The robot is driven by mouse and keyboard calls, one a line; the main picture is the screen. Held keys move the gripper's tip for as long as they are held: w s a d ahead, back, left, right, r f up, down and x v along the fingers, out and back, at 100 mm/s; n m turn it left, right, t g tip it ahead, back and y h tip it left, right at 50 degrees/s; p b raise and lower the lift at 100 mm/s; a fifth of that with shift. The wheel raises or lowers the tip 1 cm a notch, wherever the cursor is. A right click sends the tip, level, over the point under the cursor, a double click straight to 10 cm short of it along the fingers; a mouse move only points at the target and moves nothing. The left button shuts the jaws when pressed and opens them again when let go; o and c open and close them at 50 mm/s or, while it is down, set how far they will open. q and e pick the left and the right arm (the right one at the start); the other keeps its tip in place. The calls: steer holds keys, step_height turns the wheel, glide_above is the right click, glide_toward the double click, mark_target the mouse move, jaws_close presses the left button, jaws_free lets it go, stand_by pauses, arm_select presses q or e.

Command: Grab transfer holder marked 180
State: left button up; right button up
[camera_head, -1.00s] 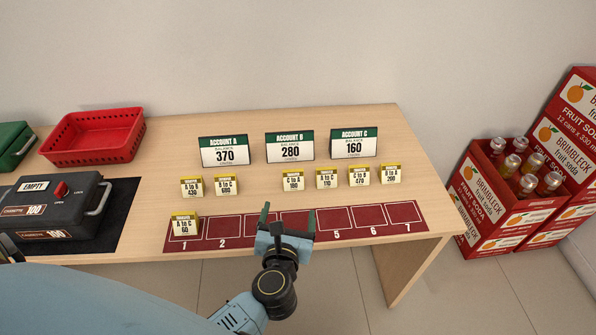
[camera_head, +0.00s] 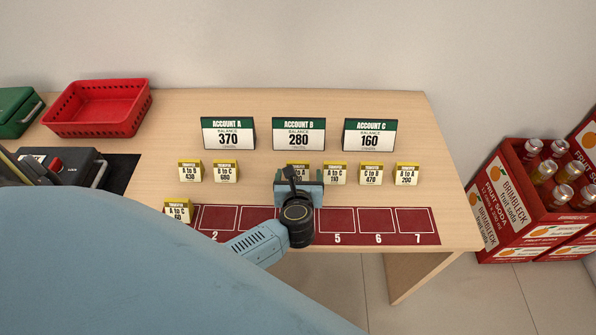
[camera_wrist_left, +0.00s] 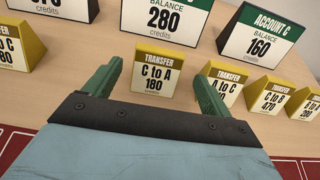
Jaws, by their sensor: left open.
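The transfer holder marked 180 (camera_wrist_left: 156,75) is a small yellow block with a white "C to A" label. In the left wrist view it stands upright just beyond and between my open green fingers. In the head view the holder (camera_head: 297,165) is partly hidden behind my gripper. My left gripper (camera_head: 298,178) is open and empty, in front of the holder and above the table; it also shows in the left wrist view (camera_wrist_left: 156,85). I cannot tell whether a finger touches the holder. My right gripper is not in view.
The A to C 110 holder (camera_head: 335,173) stands close on the right, with more holders beyond. Account signs (camera_head: 298,134) stand behind. A red numbered strip (camera_head: 357,226) lies along the front edge, with an A to C 60 holder (camera_head: 178,210) on slot 1.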

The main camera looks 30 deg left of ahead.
mark_target(298, 170)
arm_select(q)
steer(key=x, duration=0.4)
steer(key=shift+a+b, duration=0.2)
steer(key=shift+b, duration=0.1)
steer(key=shift+w+a+f, duration=0.1)
steer(key=shift+w, duration=0.1)
steer(key=c, duration=1)
steer(key=shift+c, duration=0.4)
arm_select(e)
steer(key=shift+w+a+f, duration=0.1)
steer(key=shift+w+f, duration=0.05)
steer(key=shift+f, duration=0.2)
